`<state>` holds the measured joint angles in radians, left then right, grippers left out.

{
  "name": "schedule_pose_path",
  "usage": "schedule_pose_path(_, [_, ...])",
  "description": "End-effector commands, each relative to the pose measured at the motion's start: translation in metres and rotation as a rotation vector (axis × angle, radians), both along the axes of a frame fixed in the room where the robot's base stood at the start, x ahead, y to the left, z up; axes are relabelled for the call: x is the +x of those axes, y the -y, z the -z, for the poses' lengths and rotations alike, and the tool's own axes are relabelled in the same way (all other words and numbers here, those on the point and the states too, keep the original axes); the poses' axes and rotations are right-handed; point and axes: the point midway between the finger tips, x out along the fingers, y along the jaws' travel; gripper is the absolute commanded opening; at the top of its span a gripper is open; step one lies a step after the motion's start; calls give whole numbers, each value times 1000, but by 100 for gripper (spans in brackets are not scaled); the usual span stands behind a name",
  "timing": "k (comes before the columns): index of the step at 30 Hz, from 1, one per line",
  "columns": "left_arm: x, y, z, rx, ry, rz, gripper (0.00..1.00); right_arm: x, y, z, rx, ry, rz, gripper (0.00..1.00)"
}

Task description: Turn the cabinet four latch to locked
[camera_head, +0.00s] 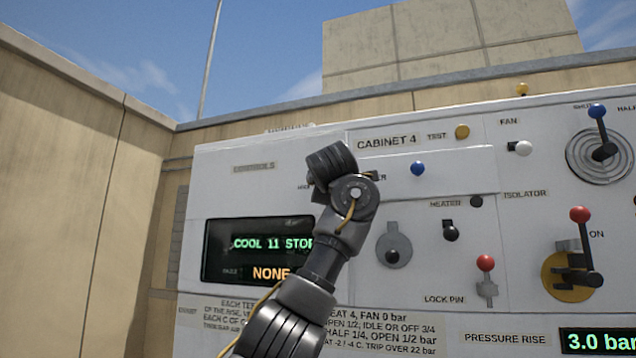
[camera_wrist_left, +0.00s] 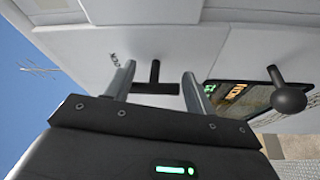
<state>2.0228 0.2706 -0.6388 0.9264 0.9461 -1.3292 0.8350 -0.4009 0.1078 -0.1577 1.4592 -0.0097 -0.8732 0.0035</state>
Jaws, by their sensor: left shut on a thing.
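The latch (camera_wrist_left: 155,88) shows in the left wrist view as a dark T-shaped handle on the pale cabinet face, beside a small partly legible label. In the head view my left wrist covers the latch and the gripper's fingers, just left of and below the CABINET 4 label (camera_head: 387,140). Which way the latch is turned is hard to read. My right gripper is in neither view.
The display (camera_head: 258,250) reads COOL 11 STOP and NONE. Right of my arm are a black-knobbed lever (camera_head: 392,257), a heater switch (camera_head: 451,231), a red lock pin (camera_head: 486,264), a blue knob (camera_head: 418,168) and the red-knobbed isolator lever (camera_head: 579,215). A tan wall (camera_head: 60,200) stands at left.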

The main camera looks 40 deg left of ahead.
Motion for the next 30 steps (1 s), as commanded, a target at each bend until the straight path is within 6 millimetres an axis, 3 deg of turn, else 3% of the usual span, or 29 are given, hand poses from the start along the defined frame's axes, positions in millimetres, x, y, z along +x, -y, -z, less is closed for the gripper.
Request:
schedule_pose_path(1, [-6, 0, -8, -15, 26, -2, 32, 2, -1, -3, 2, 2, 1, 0])
schedule_pose_path(12, [-7, -2, -10, -69, 48, -5, 32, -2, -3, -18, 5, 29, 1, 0])
schedule_pose_path(21, [-8, -3, -10, -70, 49, -5, 32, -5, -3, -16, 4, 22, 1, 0])
schedule_pose_path(22, [-8, -3, -10, -70, 49, -5, 56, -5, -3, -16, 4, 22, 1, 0])
schedule_pose_path(30, [-5, -1, -8, -69, 43, -3, 87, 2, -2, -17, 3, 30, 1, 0])
